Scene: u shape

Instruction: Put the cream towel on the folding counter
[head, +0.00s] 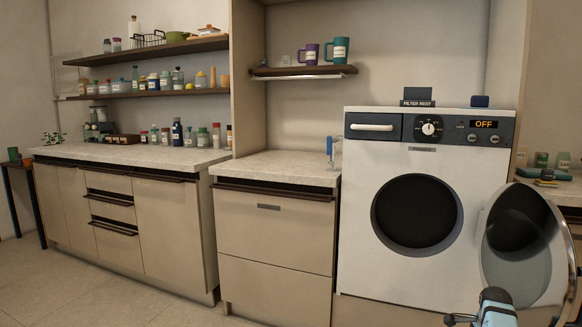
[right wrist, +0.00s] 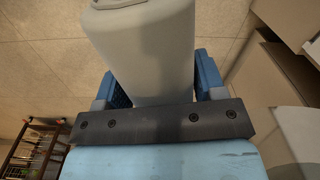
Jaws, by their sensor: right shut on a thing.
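My right gripper (right wrist: 160,78) is shut on a smooth, pale grey-cream object (right wrist: 143,45) with rounded edges. It looks like the folded cream towel, and its far end is cut off by the picture edge. Part of my right arm (head: 497,308) shows low at the right in the head view, where the held object is hidden. Pale stone-topped counters stand at the left (head: 130,154), in the middle (head: 280,167) and at the far right (head: 570,190). I cannot tell which is the folding counter. My left gripper is out of view.
The white washing machine (head: 360,220) stands right of the middle counter, its round door (head: 518,245) swung open near my right arm. Jars line the left counter's back. A teal folded item (head: 543,173) lies on the right counter.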

